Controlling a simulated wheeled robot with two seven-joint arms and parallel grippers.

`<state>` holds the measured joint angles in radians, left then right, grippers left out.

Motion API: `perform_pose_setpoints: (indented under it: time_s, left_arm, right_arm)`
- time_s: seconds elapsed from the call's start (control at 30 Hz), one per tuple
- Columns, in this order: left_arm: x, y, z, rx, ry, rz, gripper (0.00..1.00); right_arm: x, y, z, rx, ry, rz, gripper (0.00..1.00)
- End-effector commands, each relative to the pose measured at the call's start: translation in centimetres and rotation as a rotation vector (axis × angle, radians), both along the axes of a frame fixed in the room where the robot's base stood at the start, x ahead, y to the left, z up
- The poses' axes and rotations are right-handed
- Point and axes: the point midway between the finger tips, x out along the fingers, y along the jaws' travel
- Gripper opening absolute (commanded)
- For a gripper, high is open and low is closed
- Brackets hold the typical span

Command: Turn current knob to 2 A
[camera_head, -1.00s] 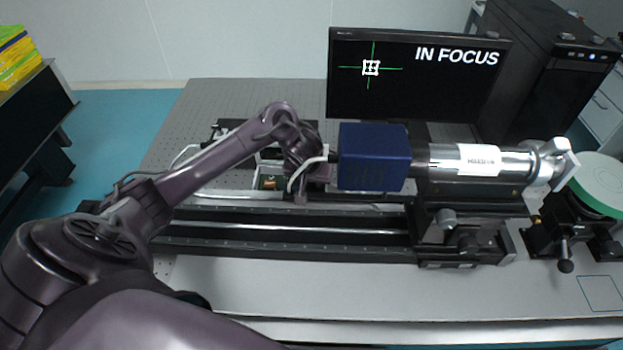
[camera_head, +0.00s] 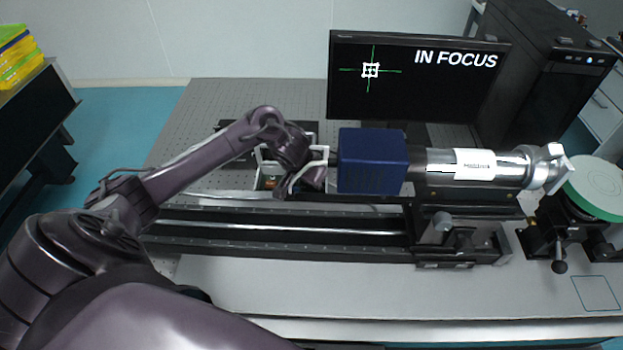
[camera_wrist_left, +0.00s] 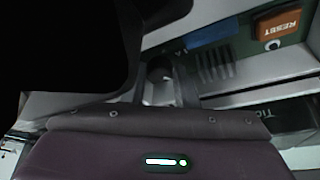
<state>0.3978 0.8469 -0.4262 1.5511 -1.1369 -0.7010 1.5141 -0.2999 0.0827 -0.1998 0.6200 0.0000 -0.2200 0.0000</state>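My left gripper (camera_wrist_left: 158,125) has its body across the bottom of the left wrist view. In the head view, my left wrist hangs over the equipment left of the blue block and hides the gripper's fingertips. A dark round part that looks like the knob (camera_wrist_left: 160,70) shows just beyond the gripper body, below a small "A" mark. Its setting cannot be read. Dark finger-like parts lie close to it, but contact and finger opening are unclear. An orange RESET button (camera_wrist_left: 280,22) is at the upper right of the panel. My right gripper is not in view.
A blue block (camera_head: 372,161) and silver cylinder (camera_head: 475,163) stand just right of my left wrist. A black rail (camera_head: 300,241) runs in front. The monitor (camera_head: 415,85) behind reads "IN FOCUS". The table's front strip (camera_head: 400,295) is clear.

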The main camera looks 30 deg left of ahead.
Motion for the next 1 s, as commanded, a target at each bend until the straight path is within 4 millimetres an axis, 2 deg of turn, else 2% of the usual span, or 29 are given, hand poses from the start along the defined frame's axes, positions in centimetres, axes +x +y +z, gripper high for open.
perform_pose_setpoints:
  time_s: [0.37, 0.73, 1.0]
  left_arm:
    - [-0.1, 0.0, 0.5, 0.000, -0.001, 0.000, 0.32]
    - [-2.3, 0.1, 5.8, 0.000, -0.002, -0.001, 0.32]
    - [-3.0, 0.2, 7.2, 0.001, 0.000, 0.001, 0.32]
  right_arm:
    - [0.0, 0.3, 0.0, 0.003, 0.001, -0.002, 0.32]
    - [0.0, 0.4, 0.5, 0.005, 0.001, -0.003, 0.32]
    - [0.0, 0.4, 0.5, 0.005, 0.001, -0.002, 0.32]
